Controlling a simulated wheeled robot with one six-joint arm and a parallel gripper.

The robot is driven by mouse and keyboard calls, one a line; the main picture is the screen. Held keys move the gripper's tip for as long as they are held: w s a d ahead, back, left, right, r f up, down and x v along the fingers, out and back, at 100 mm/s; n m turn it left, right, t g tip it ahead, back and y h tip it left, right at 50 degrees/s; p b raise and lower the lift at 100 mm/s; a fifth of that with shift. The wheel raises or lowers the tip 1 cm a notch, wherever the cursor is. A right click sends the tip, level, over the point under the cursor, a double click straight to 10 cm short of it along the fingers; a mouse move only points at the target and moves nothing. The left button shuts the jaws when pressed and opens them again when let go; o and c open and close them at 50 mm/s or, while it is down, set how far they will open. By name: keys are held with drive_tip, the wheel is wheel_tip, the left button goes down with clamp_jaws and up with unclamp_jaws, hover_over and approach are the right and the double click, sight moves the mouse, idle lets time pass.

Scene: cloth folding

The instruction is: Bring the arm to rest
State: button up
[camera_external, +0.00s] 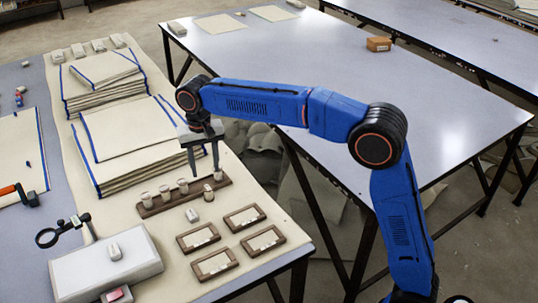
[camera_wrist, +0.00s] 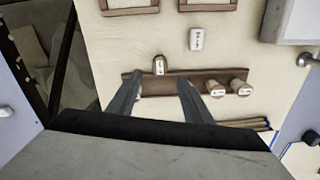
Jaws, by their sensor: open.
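My blue arm (camera_external: 255,103) reaches from the lower right over the left table. My gripper (camera_external: 203,172) points down with its fingers apart and nothing between them that I can make out. It hangs by the right end of a brown wooden rack (camera_external: 178,199) that holds several small pale-topped pegs. In the wrist view the two fingers (camera_wrist: 158,98) lie across the rack (camera_wrist: 165,83), one peg (camera_wrist: 160,65) showing between them. Whether the fingers touch the rack or a peg I cannot tell. Folded cloth stacks (camera_external: 125,145) with blue edges lie behind the gripper.
Several wooden frames (camera_external: 213,265) and a small white labelled block (camera_external: 192,215) lie in front of the rack. A pale box (camera_external: 85,275) and a magnifier (camera_external: 62,231) stand at the lower left. The grey table (camera_external: 290,60) behind is mostly bare, with a brown box (camera_external: 379,44).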

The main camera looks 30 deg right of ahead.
sight(208, 187)
wheel_tip(208, 187, down, 10)
drive_tip(key=shift+f, duration=0.1)
wheel_tip(208, 187, up, 15)
drive_tip(key=w+d, duration=0.3)
drive_tip(key=d, duration=0.7)
drive_tip(key=w+d+n, duration=0.1)
drive_tip(key=w+d, duration=0.2)
drive_tip(key=d, duration=0.8)
drive_tip(key=w+d, duration=0.3)
drive_tip(key=d, duration=0.7)
drive_tip(key=shift+w+d+n, duration=0.3)
drive_tip(key=shift+d+n, duration=0.1)
drive_tip(key=s+a+m, duration=0.1)
drive_tip(key=s+a, duration=0.2)
drive_tip(key=a, duration=1.4)
drive_tip(key=shift+a, duration=0.3)
drive_tip(key=shift+s, duration=0.1)
